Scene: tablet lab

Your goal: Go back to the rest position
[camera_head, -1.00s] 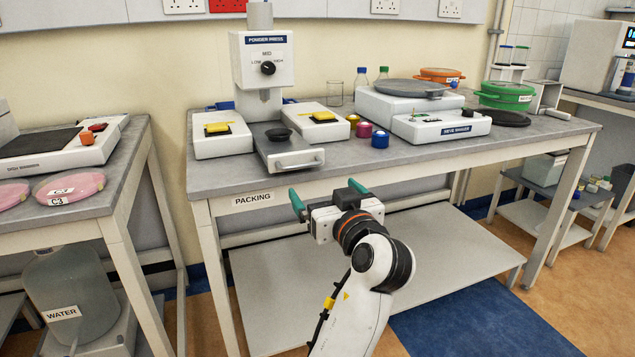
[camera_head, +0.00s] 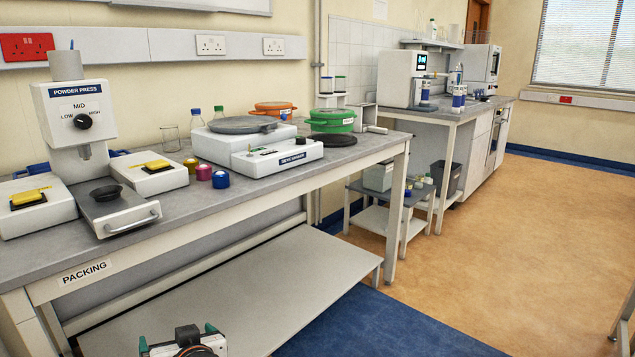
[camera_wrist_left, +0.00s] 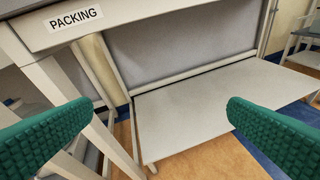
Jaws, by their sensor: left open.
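My left gripper (camera_head: 178,337) is at the bottom edge of the head view, in front of the packing table (camera_head: 140,254). Only its green-tipped fingers and part of its white body show; the rest of the arm is out of frame. In the left wrist view the two green fingers (camera_wrist_left: 160,112) stand wide apart with nothing between them. Beyond them are the table's lower shelf (camera_wrist_left: 200,110) and the PACKING label (camera_wrist_left: 75,18). My right gripper is not in view.
A powder press (camera_head: 80,115) stands on the table at the left. Several small jars, a white device (camera_head: 275,157) and a green pot (camera_head: 332,120) are to its right. A blue floor strip (camera_head: 390,325) and open tan floor (camera_head: 500,240) lie at the right.

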